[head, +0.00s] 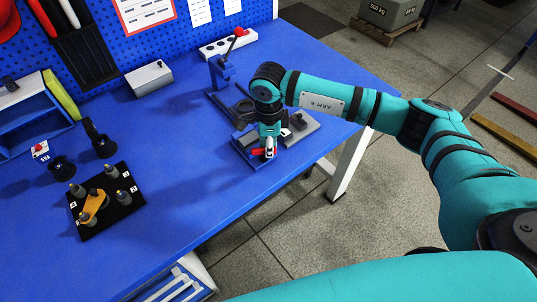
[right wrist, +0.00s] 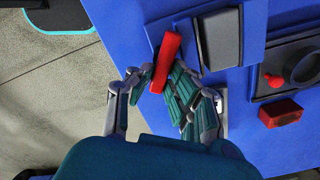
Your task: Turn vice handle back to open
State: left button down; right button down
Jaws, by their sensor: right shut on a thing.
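The vice is a dark grey block (head: 299,128) on a blue base near the right edge of the blue table. Its red handle (head: 258,153) is at the vice's front end. My right gripper (head: 269,149) reaches down to the handle and is shut on it. In the right wrist view, the red bar of the handle (right wrist: 166,60) lies tilted between my fingers, and the vice's grey block (right wrist: 219,39) is beside it. The fingers and arm partly hide the vice and handle in the head view. My left gripper is not in view.
A black board with pegs and an orange lever (head: 94,206) lies at the left front. A grey box (head: 148,77) stands by the pegboard. A white strip with a red button (head: 228,43) is at the back. The middle of the table (head: 185,145) is clear.

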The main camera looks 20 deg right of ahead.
jog(key=n+b, duration=0.4)
jog(key=shift+w+f, duration=0.15)
jog(key=shift+w, duration=0.15)
jog(key=shift+n+b, duration=0.8)
jog(key=shift+b, duration=0.15)
jog(key=shift+r, duration=0.2)
jog(key=c, duration=1.3)
grip_release()
notch_tip(320, 180, up, 12)
